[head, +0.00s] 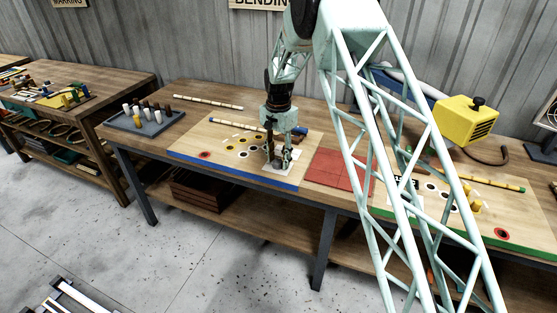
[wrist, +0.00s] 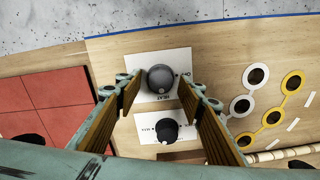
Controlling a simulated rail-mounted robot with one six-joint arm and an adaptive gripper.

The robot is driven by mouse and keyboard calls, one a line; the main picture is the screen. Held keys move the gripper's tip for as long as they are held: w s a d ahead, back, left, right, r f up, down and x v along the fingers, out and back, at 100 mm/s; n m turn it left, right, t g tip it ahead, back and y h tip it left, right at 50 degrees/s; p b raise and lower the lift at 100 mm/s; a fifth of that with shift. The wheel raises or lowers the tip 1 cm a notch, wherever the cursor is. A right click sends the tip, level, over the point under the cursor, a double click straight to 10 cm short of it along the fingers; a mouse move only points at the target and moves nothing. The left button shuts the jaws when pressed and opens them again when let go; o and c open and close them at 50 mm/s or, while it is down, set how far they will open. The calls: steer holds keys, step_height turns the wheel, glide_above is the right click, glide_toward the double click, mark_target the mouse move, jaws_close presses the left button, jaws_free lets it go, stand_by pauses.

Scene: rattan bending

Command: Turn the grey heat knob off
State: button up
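The grey heat knob (wrist: 160,78) sits on a white label card (wrist: 143,60) in the wrist view, with the lettering upside down. A small pale mark shows at the knob's lower edge. My gripper (wrist: 160,96) is open, with one finger to the left and one to the right of the grey knob. Gaps show on both sides, and I see no contact. A black knob (wrist: 167,130) on a second white card lies nearer the gripper's base, between the fingers in the picture. In the head view my gripper (head: 279,160) points down over the blue-edged board (head: 215,150) and largely hides the knobs.
Red tiles (wrist: 45,110) lie left of the board in the wrist view. White and yellow ringed holes (wrist: 270,95) and a banded rattan pole lie right. In the head view, a yellow heater box (head: 466,120) stands at right and a grey peg tray (head: 145,121) at left.

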steer(key=c, duration=0.9)
